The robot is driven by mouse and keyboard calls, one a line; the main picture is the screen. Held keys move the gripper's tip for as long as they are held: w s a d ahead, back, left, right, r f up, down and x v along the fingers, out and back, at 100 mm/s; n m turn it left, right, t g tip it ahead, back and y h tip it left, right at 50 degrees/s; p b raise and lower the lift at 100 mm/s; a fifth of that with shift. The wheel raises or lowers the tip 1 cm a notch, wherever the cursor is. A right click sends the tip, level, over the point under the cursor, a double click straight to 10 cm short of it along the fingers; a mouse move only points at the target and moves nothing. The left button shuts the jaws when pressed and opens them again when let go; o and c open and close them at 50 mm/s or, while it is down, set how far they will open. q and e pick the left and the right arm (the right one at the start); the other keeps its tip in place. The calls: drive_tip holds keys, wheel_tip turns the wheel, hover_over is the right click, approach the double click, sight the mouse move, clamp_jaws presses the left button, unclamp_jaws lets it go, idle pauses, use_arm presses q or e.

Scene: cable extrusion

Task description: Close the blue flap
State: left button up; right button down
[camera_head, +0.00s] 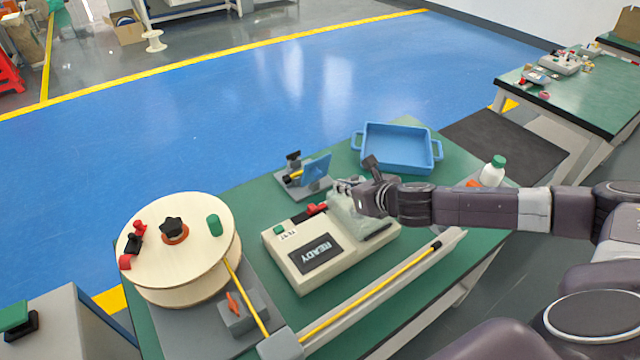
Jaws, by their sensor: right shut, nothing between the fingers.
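The blue flap (317,170) stands tilted up on a small grey fixture (298,188) near the back of the green table. A yellow piece and a black clamp show beside it on the fixture. My right gripper (345,186) comes in from the right and is shut and empty. Its fingertips are just right of and below the flap, above the beige tester box (300,270). I cannot tell whether they touch the flap or the box. My left gripper is out of view.
A blue tray (372,130) stands behind my right gripper. A white bottle with a green cap (492,171) stands to the right. A wooden cable reel (165,262) fills the table's left. A yellow cable (375,288) runs along a grey channel at the front.

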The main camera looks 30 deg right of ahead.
sight(319, 174)
drive_tip(key=shift+w+a+f, duration=0.15)
drive_tip(key=shift+w+f, duration=0.2)
drive_tip(key=shift+w, duration=0.3)
drive_tip(key=x, duration=0.7)
drive_tip(key=shift+w+f+p, duration=0.25)
drive_tip(key=shift+w+p, duration=0.1)
drive_tip(key=shift+p, duration=0.05)
